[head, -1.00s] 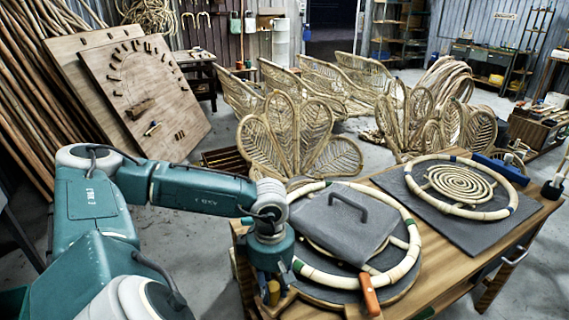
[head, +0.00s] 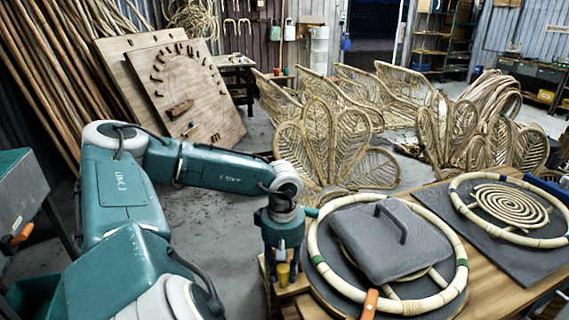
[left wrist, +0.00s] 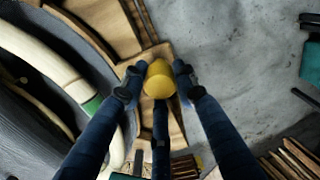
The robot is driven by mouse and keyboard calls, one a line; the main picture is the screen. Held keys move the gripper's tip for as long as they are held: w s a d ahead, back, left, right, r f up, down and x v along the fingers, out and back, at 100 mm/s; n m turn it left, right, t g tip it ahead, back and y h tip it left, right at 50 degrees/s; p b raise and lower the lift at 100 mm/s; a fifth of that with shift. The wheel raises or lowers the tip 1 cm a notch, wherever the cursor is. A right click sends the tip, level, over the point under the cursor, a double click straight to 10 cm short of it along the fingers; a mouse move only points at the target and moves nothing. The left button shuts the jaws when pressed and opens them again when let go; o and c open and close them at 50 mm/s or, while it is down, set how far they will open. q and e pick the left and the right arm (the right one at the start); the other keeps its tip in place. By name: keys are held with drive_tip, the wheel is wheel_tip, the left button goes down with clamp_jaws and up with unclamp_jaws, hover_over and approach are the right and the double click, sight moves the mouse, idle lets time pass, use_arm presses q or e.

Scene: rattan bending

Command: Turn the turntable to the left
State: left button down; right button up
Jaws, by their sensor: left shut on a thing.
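The round turntable (head: 345,298) stands on the wooden workbench at the lower right of the head view. It carries a pale rattan ring (head: 462,268) with green marks and a grey weight (head: 385,245) with a handle. An orange handle (head: 370,303) shows at its near side. My left gripper (head: 283,272) is at the turntable's left edge, pointing down, shut on a yellow knob (left wrist: 159,79). In the left wrist view, the gripper's blue fingers lie on both sides of the knob, outside the ring. My right gripper is in neither view.
A second rattan ring (head: 460,205) with a coil lies on a dark mat (head: 490,250) at the right. Rattan chair frames (head: 330,150) stand behind the bench. A peg board (head: 180,90) leans at back left. Grey floor is clear left of the bench.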

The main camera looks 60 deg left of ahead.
use_arm(q)
drive_tip(key=shift+w+a+r, duration=0.1)
drive_tip(key=shift+a+r, duration=0.05)
drive_tip(key=shift+a, duration=0.25)
drive_tip(key=c, duration=1.5)
unclamp_jaws()
drive_tip(key=shift+o, duration=0.8)
wheel_tip(320, 180, up, 12)
